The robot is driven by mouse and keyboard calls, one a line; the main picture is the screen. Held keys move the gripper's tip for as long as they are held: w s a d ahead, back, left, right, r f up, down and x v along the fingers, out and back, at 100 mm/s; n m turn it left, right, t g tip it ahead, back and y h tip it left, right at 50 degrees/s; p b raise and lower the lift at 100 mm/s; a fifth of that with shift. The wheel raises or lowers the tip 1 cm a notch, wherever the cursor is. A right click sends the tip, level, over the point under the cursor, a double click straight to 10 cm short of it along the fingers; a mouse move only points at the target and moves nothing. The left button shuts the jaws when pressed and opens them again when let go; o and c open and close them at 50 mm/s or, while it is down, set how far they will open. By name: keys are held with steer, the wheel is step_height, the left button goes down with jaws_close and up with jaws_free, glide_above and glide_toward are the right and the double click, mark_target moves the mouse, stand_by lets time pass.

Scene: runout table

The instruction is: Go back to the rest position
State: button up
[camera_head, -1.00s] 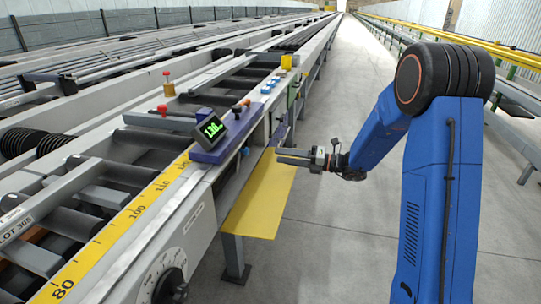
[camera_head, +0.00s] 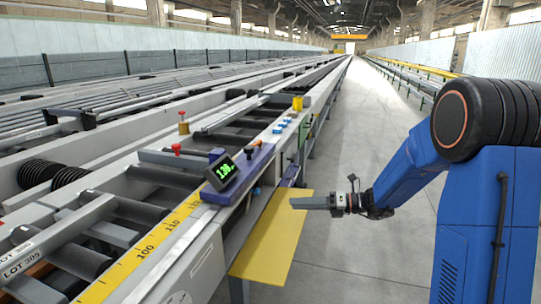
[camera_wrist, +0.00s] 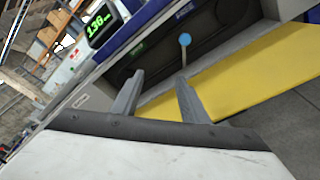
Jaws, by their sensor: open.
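Beyond the fingers are the dark side of the table and a blue round knob (camera_wrist: 185,39) on a thin stem. My gripper touches nothing that I can see.
A green-digit display (camera_head: 222,171) sits on a blue panel (camera_head: 240,178) on the table edge. The grey aisle floor (camera_head: 345,150) is clear ahead.

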steer(key=s+d+r+n+g+h, duration=0.15)
steer(key=s+n+g+h, duration=0.4)
steer(key=s+n, duration=1.35)
steer(key=s+d+n+t+h, duration=0.6)
steer(key=s+d+n+h, duration=0.4)
steer(key=s+d, duration=0.4)
steer(key=s, duration=0.4)
steer(key=shift+d+r+n+h, duration=0.15)
steer(key=shift+d+n+h, duration=0.1)
steer(key=shift+n+h, duration=0.15)
steer(key=shift+s+t, duration=0.1)
steer(key=shift+t, duration=0.15)
